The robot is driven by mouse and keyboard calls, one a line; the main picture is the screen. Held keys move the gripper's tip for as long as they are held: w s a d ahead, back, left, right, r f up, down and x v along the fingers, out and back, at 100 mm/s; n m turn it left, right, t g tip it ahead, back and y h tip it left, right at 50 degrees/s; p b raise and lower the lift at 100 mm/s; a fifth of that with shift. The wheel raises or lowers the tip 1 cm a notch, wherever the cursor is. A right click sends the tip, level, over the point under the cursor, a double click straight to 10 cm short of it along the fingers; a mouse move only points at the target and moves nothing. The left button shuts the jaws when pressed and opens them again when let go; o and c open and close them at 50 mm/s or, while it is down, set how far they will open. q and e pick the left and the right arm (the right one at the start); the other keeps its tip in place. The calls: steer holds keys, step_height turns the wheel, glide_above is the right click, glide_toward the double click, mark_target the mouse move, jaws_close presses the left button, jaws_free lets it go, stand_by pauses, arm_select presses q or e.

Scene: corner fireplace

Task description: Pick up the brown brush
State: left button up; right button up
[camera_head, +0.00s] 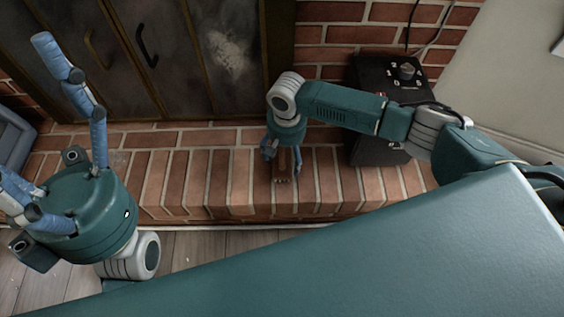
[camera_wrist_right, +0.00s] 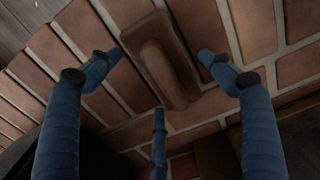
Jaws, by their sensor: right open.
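The brown brush (camera_wrist_right: 158,62) lies on the brick hearth, its long raised back running diagonally in the right wrist view. In the head view only a small part of the brush (camera_head: 281,163) shows under my right gripper. My right gripper (camera_head: 283,172) points down over the brush with its fingers open. In the right wrist view two blue fingers lie on either side of the brush and a third is below it, with visible gaps. My left gripper (camera_head: 48,140) is at the left of the head view, fingers spread and empty, away from the brush.
A black box (camera_head: 378,90) with a knob on top stands close to the right, beside my right arm. Dark fireplace doors (camera_head: 150,50) with handles are behind. Wooden floor (camera_head: 210,250) lies in front.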

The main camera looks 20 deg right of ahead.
steer(key=c, duration=1.3)
steer(key=shift+r, duration=0.1)
